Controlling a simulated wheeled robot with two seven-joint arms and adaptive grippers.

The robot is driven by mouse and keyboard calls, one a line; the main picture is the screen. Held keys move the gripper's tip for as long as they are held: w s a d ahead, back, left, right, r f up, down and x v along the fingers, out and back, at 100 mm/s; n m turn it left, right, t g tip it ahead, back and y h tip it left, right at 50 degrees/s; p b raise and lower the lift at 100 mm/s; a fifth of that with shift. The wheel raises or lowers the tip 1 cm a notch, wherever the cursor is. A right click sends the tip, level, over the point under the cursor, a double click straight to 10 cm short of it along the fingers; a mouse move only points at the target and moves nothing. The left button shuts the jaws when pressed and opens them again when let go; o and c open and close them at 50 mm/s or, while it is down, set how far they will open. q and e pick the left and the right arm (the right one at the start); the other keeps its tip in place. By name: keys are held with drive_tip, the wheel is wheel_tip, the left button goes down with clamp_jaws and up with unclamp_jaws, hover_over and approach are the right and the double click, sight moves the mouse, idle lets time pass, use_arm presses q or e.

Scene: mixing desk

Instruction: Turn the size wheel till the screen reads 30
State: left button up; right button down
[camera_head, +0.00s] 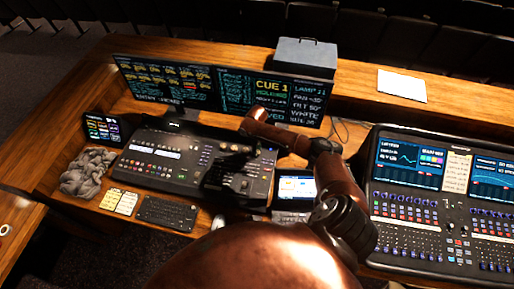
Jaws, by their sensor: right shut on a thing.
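My right gripper (222,178) is dark and points down at the middle of the lighting console (165,155). It is shut on a small control there, which looks to be the size wheel; the fingers hide it. My copper arm reaches over from the bottom of the picture and covers part of the console's right side. The right-hand monitor (250,92) shows "CUE 1" in yellow and a column of values. Its lowest line, at the right, seems to end in 26, but the text is blurred. My left gripper is out of view.
A second monitor (165,82) stands at the left. A small screen (103,128), a grey cloth heap (88,172), a keyboard (167,213) and a small lit display (297,187) surround the console. A larger mixing desk (450,205) stands right. A grey box (305,57) sits behind.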

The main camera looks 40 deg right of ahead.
drive_tip(key=shift+w+r+m+p, duration=0.1)
drive_tip(key=shift+w+m+p, duration=0.05)
drive_tip(key=shift+m+p, duration=1.05)
drive_tip(key=shift+m, duration=0.3)
drive_tip(key=c, duration=2)
unclamp_jaws()
drive_tip(key=o, duration=0.4)
wheel_tip(320, 180, up, 12)
